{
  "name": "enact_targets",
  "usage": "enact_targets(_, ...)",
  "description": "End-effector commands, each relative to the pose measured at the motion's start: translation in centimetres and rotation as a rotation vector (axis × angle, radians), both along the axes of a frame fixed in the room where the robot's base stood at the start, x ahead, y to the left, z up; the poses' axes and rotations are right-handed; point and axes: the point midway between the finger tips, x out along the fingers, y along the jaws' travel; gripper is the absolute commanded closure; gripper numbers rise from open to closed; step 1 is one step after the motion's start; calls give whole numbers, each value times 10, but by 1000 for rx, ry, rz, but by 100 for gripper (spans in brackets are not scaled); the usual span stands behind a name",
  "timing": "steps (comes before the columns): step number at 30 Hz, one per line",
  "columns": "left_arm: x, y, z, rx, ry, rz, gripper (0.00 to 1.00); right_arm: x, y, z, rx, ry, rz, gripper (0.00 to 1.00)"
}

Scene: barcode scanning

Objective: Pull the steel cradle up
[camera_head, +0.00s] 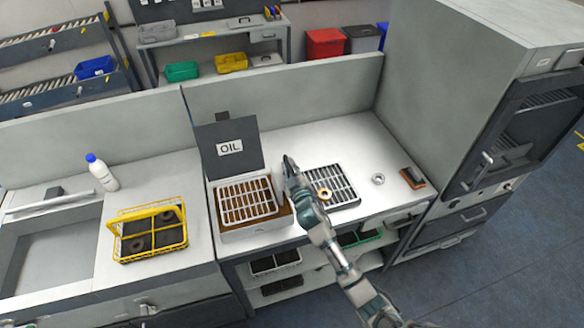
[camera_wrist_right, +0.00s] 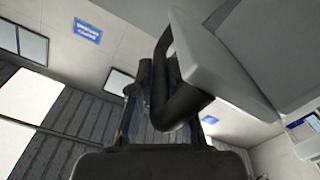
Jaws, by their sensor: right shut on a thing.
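The steel cradle (camera_head: 247,199), a pale wire grid basket, sits in the open oil box (camera_head: 254,235) in the head view. Brown shows between its bars, and a strip of brown oil shows beside its right edge. The box's dark lid (camera_head: 230,146), marked OIL, stands up behind. My left gripper is not in view.
A grid rack (camera_head: 342,188) with a brass-coloured ring (camera_head: 324,195) lies just right of my right gripper. A yellow wire basket (camera_head: 150,234) and a white bottle (camera_head: 102,173) stand left. A tall grey cabinet (camera_head: 440,85) bounds the right. The bench is clear behind the rack.

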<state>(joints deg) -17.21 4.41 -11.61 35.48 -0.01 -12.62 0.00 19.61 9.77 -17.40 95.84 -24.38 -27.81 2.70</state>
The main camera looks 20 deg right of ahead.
Motion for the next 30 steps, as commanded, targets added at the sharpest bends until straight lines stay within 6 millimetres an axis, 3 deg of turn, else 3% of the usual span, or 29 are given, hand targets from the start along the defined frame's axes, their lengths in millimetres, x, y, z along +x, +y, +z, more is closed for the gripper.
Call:
enact_targets(1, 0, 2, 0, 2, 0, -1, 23, 1, -3, 8, -1, -15, -4, 100)
enact_targets(7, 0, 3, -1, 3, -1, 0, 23, 1, -4, 8, -1, -19, -4, 100)
enact_targets(8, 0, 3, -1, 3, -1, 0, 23, 1, -4, 8, -1, -19, -4, 79)
enact_targets(10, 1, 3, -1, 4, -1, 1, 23, 1, -4, 8, -1, -19, -4, 61)
enact_targets(11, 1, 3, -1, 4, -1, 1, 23, 1, -4, 8, 0, -19, -4, 59)
enact_targets(22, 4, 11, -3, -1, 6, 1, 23, -4, 1, 2, -3, -8, -1, 59)
enact_targets(26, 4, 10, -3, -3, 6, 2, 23, -24, 0, 2, -2, -8, -1, 59)
enact_targets(30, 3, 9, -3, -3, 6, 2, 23, -57, -3, 3, -1, -9, -1, 59)
